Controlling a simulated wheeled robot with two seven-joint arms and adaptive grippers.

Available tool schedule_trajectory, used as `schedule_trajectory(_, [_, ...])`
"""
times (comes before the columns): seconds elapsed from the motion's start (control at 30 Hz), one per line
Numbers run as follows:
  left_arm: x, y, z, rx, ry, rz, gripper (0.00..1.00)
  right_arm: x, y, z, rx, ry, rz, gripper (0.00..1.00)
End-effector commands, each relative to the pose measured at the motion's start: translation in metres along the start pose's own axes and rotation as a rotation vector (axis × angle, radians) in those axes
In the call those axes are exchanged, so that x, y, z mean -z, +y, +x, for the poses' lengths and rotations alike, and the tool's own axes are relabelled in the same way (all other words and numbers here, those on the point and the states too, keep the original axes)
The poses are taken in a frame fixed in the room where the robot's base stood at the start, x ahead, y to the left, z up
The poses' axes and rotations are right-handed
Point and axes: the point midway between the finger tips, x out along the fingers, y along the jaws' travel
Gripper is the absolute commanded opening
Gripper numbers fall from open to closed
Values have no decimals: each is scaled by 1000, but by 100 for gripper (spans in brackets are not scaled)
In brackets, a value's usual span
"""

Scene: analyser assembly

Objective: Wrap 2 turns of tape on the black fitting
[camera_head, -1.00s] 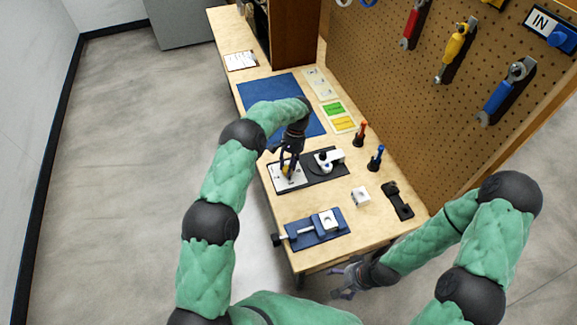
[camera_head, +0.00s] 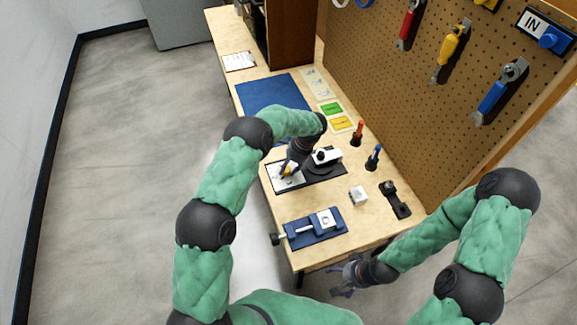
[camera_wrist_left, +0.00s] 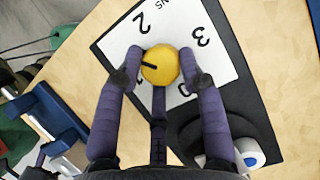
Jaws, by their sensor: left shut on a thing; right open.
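My left gripper (camera_wrist_left: 162,68) is shut on a round yellow knob (camera_wrist_left: 160,66) with a black pointer line. The knob sits on a white dial card (camera_wrist_left: 222,52) printed with numbers, including 2 and 3. In the head view my left gripper (camera_head: 288,168) is over this card, partly hiding it. Beside the card, a dark round part on a black base (camera_head: 330,169) carries a white piece (camera_head: 326,156); the wrist view shows a white roll with a blue centre (camera_wrist_left: 247,152). I cannot clearly single out the black fitting. My right gripper (camera_head: 346,282) is open and empty, off the table's front edge.
A blue vise (camera_head: 300,236), a white block (camera_head: 358,196) and a black holder (camera_head: 398,203) stand nearer the front. Orange (camera_head: 357,133) and blue (camera_head: 373,157) upright tools stand along the pegboard (camera_head: 400,110). A blue mat (camera_head: 268,95) lies clear farther back.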

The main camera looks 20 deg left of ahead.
Motion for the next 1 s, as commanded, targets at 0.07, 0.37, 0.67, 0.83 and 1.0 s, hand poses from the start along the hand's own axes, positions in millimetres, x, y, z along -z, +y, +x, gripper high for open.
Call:
schedule_trajectory(0.07, [-6,3,5,16,-17,69,6,0,-1,-2,0,0,0,82])
schedule_trajectory(0.37, [-6,3,5,119,-13,316,6,0,-2,-7,0,0,0,82])
schedule_trajectory(0.67, [-7,3,4,196,-12,496,6,0,-4,-10,0,0,0,82])
schedule_trajectory(0.83, [-7,2,4,222,-11,554,6,0,-4,-11,0,0,0,82])
schedule_trajectory(1.0, [-7,1,3,237,-10,581,6,0,-4,-11,0,0,0,82])
